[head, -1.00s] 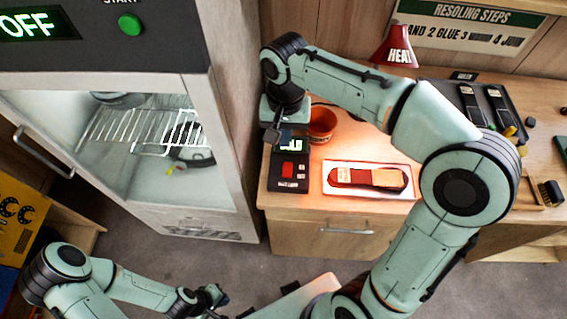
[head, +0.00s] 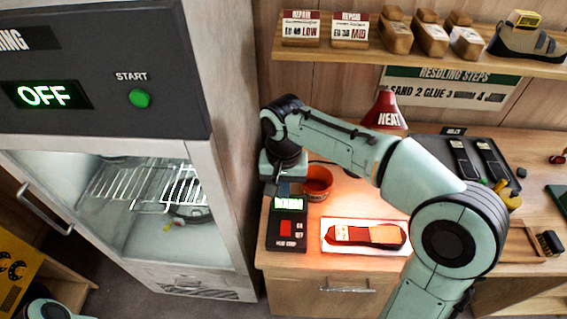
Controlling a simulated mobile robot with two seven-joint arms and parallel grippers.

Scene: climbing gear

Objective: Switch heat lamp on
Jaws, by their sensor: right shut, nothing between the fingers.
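The heat lamp (head: 386,112) has a dark red shade marked HEAT and hangs over the workbench. A warm glow falls on the bench below it, around a red and tan shoe sole (head: 372,235) on a white mat (head: 340,251). A dark control box (head: 273,236) stands left of the mat. It has a lit green display (head: 289,204), a red button (head: 286,229) and smaller keys. My right gripper (head: 271,187) is shut and empty, pointing down just above the box's back left corner. Whether it touches the box cannot be told. My left gripper is out of view.
A grey cabinet (head: 225,130) with wire racks, an OFF display (head: 45,95) and a green START button (head: 140,98) stands at left. An orange pot (head: 318,181) is close beside my right gripper. A shelf (head: 350,53) with shoe lasts runs above the bench.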

